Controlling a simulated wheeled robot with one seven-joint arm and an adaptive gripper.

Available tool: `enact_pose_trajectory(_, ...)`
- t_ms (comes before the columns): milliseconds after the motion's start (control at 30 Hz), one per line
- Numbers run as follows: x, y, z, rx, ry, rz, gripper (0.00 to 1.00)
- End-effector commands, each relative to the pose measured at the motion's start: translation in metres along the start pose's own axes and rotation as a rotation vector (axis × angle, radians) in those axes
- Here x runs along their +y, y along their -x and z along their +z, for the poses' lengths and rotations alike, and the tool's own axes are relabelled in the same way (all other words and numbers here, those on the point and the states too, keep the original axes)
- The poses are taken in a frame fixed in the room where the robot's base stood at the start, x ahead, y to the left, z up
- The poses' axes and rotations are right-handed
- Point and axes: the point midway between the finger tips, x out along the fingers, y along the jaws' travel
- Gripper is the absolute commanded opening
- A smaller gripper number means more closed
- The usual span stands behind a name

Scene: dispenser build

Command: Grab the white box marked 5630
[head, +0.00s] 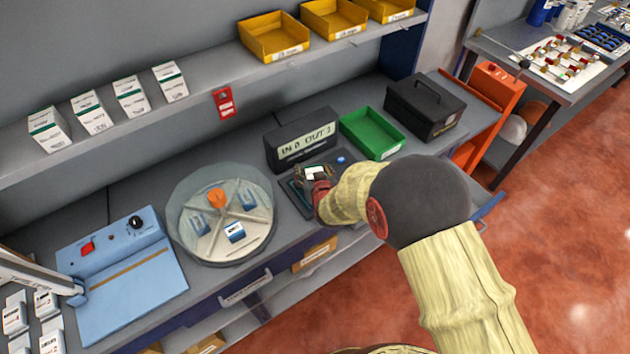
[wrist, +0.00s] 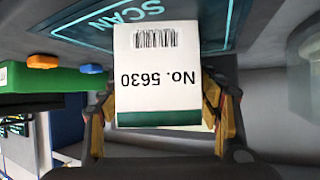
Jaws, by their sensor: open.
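The white box marked "No. 5630" (wrist: 158,60) fills the middle of the wrist view, its label upside down, with a barcode and a dark green band. It is at the dark pad marked SCAN (wrist: 120,14). My gripper (wrist: 160,98) is open, with its yellow fingers on either side of the box; I cannot tell whether they touch it. In the head view my gripper (head: 318,184) is at the scanner pad (head: 296,192), where the arm hides most of the box; a small white patch of it may show there.
A display (head: 303,141) stands behind the pad, with a green bin (head: 372,134) and black case (head: 424,104) to the right. A round carousel (head: 221,212) and blue sealer-like device (head: 125,275) are left. Several white boxes (head: 130,96) line the shelf above.

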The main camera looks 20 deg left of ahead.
Motion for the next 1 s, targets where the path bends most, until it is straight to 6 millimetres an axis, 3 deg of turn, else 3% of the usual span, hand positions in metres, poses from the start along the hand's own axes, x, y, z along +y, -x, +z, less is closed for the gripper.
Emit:
enact_pose_trajectory(267, 0.0000, -0.0028, -0.0003, 0.000, 0.000, 0.000, 0.64)
enact_pose_trajectory(1000, 0.0000, -0.0026, -0.0003, 0.000, 0.000, 0.000, 0.22)
